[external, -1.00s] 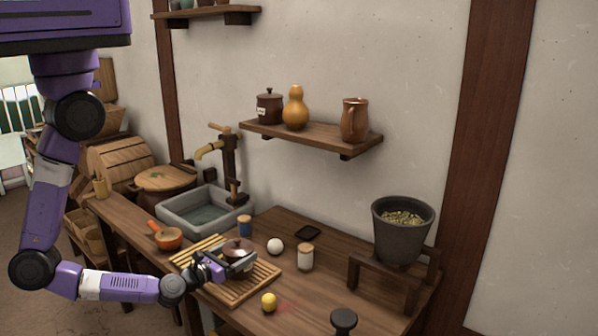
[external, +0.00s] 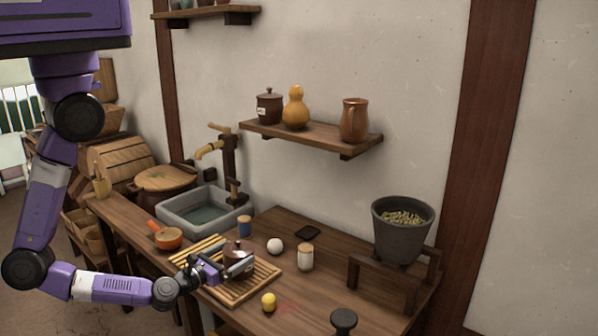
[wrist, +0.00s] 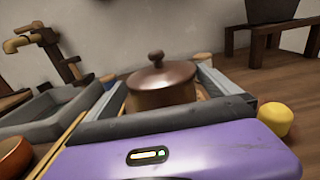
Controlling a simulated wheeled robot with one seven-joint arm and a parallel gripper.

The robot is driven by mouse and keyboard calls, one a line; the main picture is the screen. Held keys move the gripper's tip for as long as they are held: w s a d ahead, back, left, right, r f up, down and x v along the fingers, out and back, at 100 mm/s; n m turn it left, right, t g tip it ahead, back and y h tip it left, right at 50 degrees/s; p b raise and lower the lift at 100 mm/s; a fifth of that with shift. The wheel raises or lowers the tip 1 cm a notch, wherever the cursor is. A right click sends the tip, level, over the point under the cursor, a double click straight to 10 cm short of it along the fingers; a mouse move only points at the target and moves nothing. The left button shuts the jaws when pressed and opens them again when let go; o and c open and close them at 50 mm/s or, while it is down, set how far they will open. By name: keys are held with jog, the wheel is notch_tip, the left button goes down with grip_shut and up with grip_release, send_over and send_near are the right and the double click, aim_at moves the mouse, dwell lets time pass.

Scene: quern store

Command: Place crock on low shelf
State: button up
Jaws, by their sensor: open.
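The brown lidded crock (external: 236,251) stands upright on the slatted wooden rack on the counter. In the wrist view the crock (wrist: 162,84) shows its domed lid and dark knob, between my two grey fingers. My gripper (external: 232,266) is open, low over the rack, with its fingers on either side of the crock; the crock's lower part is hidden by my gripper. The low shelf (external: 318,138) on the wall holds a small dark lidded jar (external: 269,106), a yellow gourd (external: 295,108) and a brown jug (external: 354,120).
The slatted rack (external: 262,284) lies by a stone sink (external: 176,219) with a wooden tap. A grey pot (external: 402,238) sits on a stand at right.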

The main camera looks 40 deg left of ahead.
jog(key=s+b, duration=0.1)
jog(key=s, duration=0.9)
jog(key=shift+b, duration=0.35)
